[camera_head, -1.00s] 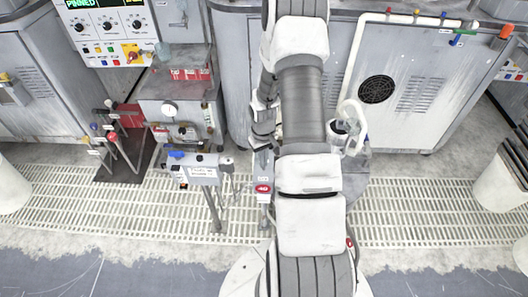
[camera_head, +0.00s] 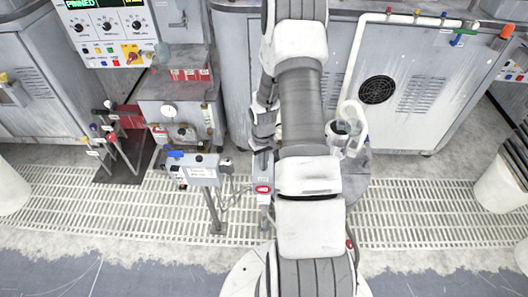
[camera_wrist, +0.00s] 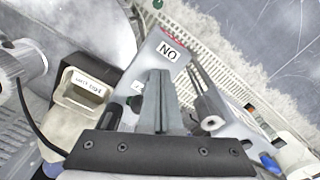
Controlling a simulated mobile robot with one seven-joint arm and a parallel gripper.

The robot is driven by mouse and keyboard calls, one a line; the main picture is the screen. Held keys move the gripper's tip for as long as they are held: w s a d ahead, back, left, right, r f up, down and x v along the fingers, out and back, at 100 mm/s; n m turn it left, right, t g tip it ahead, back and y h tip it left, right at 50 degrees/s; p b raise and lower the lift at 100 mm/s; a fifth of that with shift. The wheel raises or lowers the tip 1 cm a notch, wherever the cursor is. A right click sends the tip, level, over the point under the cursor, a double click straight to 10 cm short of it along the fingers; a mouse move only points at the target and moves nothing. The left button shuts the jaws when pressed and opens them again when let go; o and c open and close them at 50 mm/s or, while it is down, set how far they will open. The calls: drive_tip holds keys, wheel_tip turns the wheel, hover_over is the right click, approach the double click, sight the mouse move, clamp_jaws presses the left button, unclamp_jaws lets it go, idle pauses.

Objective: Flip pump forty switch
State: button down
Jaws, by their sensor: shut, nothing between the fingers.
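In the wrist view, my gripper (camera_wrist: 160,75) is shut and empty, its grey fingers together. It points at a pale plate (camera_wrist: 150,62) with a white label (camera_wrist: 170,50) that reads "ON" upside down. A metal lever or rod with a round end (camera_wrist: 209,120) lies just right of the fingers. I cannot tell whether the fingers touch either one. In the head view, a small grey box with a red button or mark (camera_head: 263,188) stands left of my arm. My gripper cannot be clearly made out there. No readable "pump forty" label shows.
A labelled panel on a post (camera_head: 201,172) stands left of my arm. Levers on a dark plate (camera_head: 125,165) are further left. A control panel (camera_head: 108,30) is at the upper left. A cream labelled container (camera_wrist: 85,95) is close left of my gripper. Slatted floor grating (camera_head: 430,208) is open at right.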

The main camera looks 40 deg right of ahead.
drive_tip(key=shift+r, duration=0.1)
wheel_tip(320, 180, up, 7)
drive_tip(key=p, duration=0.5)
idle(0.3)
idle(0.4)
drive_tip(key=s+a+r+t+h+p, duration=0.15)
drive_tip(key=a+r, duration=0.25)
drive_tip(key=r, duration=1)
drive_tip(key=a+r+t+p, duration=0.15)
drive_tip(key=a+r, duration=0.35)
drive_tip(key=r, duration=0.9)
drive_tip(key=s+a+r+t+p, duration=0.1)
drive_tip(key=s+a+r+p, duration=0.1)
drive_tip(key=s+a+r, duration=0.3)
drive_tip(key=s+a+r+n+t+y+p, duration=0.1)
drive_tip(key=s+a+r+p, duration=0.1)
drive_tip(key=s+a+r, duration=0.4)
drive_tip(key=s+r, duration=0.4)
drive_tip(key=r, duration=0.1)
drive_tip(key=shift+s+r+t, duration=0.15)
drive_tip(key=shift+r+t, duration=0.15)
drive_tip(key=shift+r, duration=0.1)
